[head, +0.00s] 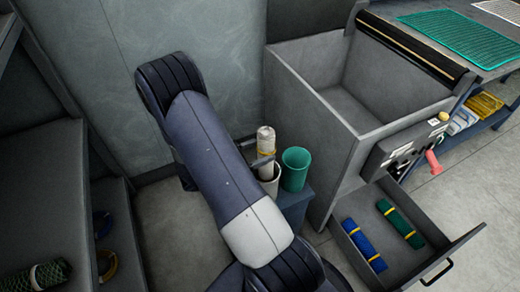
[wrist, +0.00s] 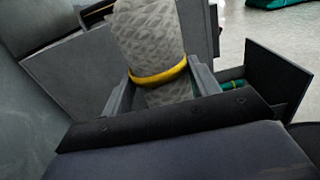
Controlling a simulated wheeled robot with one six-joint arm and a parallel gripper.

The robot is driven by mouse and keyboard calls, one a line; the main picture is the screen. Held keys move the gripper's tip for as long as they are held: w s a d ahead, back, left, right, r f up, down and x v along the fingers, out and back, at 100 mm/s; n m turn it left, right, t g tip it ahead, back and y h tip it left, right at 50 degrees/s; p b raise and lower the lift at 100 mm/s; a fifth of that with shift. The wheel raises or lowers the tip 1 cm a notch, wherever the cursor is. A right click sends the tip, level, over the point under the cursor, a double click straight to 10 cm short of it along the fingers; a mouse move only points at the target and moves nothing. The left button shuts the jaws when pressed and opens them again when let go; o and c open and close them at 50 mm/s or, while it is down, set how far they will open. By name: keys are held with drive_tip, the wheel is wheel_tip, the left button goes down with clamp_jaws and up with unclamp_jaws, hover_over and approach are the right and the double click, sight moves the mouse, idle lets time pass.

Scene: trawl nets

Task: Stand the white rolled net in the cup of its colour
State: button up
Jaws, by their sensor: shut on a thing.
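The white rolled net (head: 265,140) is upright, with a yellow band around it. My gripper (wrist: 160,80) is shut on it near the band, which shows close up in the wrist view. In the head view the net's lower end is at the mouth of the white cup (head: 270,182); I cannot tell how deep it sits inside. The green cup (head: 296,168) stands just right of the white cup. My arm hides part of the area left of the cups.
A large grey bin (head: 315,100) stands right of the cups. Below it an open drawer (head: 350,240) holds a blue roll (head: 363,244) and a green roll (head: 400,223). A dark shelf (head: 50,200) is at the left. Bare floor shows between.

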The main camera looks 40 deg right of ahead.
drive_tip(key=shift+f, duration=0.25)
drive_tip(key=o, duration=1.4)
drive_tip(key=shift+a, duration=0.1)
drive_tip(key=v, duration=1)
drive_tip(key=shift+a, duration=0.3)
drive_tip(key=shift+d, duration=0.1)
drive_tip(key=x, duration=1)
drive_tip(key=shift+d+r, duration=0.35)
drive_tip(key=shift+d, duration=0.05)
drive_tip(key=shift+a+r+p, duration=0.1)
drive_tip(key=shift+r+p, duration=0.45)
drive_tip(key=shift+p, duration=0.05)
